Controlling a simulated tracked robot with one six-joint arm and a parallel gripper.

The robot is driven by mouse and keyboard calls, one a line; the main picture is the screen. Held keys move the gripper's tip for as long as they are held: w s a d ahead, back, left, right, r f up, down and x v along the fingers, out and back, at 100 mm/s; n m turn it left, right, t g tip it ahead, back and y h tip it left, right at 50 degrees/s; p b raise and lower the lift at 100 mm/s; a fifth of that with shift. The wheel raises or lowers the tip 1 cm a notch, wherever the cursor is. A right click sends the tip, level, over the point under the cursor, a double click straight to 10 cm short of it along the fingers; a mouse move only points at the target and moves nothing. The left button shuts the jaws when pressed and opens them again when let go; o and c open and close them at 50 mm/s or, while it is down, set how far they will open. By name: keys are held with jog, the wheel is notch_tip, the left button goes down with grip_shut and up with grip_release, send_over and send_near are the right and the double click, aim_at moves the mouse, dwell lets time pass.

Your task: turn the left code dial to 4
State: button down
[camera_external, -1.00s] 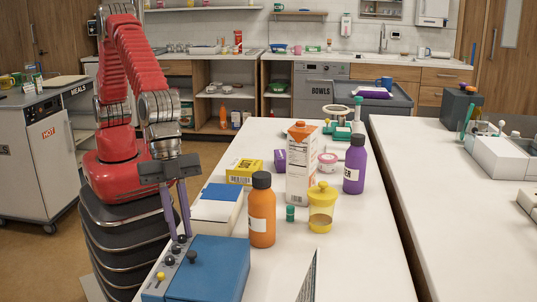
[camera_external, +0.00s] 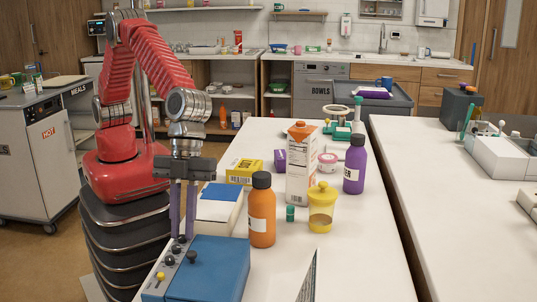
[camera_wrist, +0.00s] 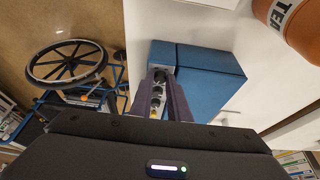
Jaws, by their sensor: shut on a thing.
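A blue lockbox (camera_external: 212,268) stands at the near left end of the white table, with a grey panel (camera_external: 150,291) along its left side. A row of small dark dials sits on the panel, with a yellow knob (camera_external: 160,276) at the near end. My gripper (camera_external: 182,236) points down and its fingers are shut on the far dial (camera_external: 182,239), the left one when facing the panel. In the wrist view the fingers (camera_wrist: 158,88) straddle the panel's row of dials, beside the blue box (camera_wrist: 205,75). The dial's number is too small to read.
Close by are a white-and-blue box (camera_external: 217,210), an orange bottle (camera_external: 262,215), a small green-capped vial (camera_external: 290,213) and a yellow-lidded cup (camera_external: 321,208). A wheelchair (camera_wrist: 67,62) stands on the floor beside the table.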

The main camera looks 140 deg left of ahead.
jog(key=shift+a+m, duration=0.1)
jog(key=shift+m, duration=0.3)
jog(key=c, duration=2)
grip_release()
jog(key=shift+n, duration=0.4)
jog(key=shift+s+d+n+t+y, duration=0.15)
jog(key=shift+n+y, duration=0.15)
jog(key=shift+n, duration=0.5)
jog(key=shift+w+d+n+t+y, duration=0.1)
jog(key=shift+n+t+y, duration=0.15)
jog(key=shift+n, duration=0.55)
jog(key=shift+s+d+n+t+y, duration=0.1)
jog(key=shift+n+y, duration=0.25)
jog(key=shift+n, duration=0.45)
jog(key=shift+d+n+y, duration=0.2)
jog(key=shift+n+y, duration=0.7)
jog(key=shift+n, duration=1.4)
jog(key=shift+d+n, duration=0.1)
jog(key=shift+n, duration=0.4)
